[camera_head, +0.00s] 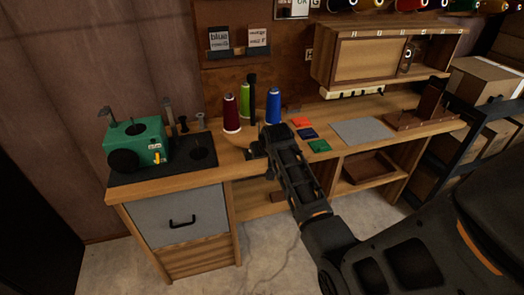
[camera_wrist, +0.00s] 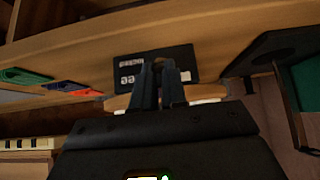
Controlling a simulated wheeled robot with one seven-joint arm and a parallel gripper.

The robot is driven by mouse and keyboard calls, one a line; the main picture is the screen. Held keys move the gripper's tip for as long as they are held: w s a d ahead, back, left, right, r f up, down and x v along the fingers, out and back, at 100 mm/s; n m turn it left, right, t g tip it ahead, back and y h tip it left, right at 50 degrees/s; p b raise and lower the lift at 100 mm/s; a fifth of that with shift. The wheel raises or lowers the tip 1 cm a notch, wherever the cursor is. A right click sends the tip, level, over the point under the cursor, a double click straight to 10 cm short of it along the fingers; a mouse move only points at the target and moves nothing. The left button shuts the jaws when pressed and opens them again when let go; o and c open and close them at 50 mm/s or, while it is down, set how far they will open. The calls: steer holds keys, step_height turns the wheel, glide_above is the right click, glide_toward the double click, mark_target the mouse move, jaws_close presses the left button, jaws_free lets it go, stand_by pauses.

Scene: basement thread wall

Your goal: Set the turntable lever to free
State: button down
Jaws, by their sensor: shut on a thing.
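A dark plate (camera_wrist: 128,67) with small white lettering lies right behind the fingertips; I cannot read the words. Maroon (camera_head: 231,115), green (camera_head: 244,103) and blue (camera_head: 272,107) cones stand around a dark post (camera_head: 252,90). A pale wooden rounded edge (camera_wrist: 116,102), perhaps the turntable, shows beside the fingers.
A green machine (camera_head: 136,145) stands on a black mat (camera_head: 122,174) at the left. Coloured squares (camera_head: 303,122) and a grey sheet (camera_head: 362,131) lie right of my gripper. A wooden cabinet (camera_head: 345,60) hangs above. Boxes (camera_head: 480,82) fill a rack at the right.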

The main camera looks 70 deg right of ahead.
stand_by(0.4)
steer(key=c, duration=1.2)
jaws_free()
steer(key=shift+o, duration=0.2)
steer(key=v, duration=0.7)
steer(key=shift+s+a+r, duration=0.15)
steer(key=shift+s+r, duration=0.05)
steer(key=shift+r, duration=0.1)
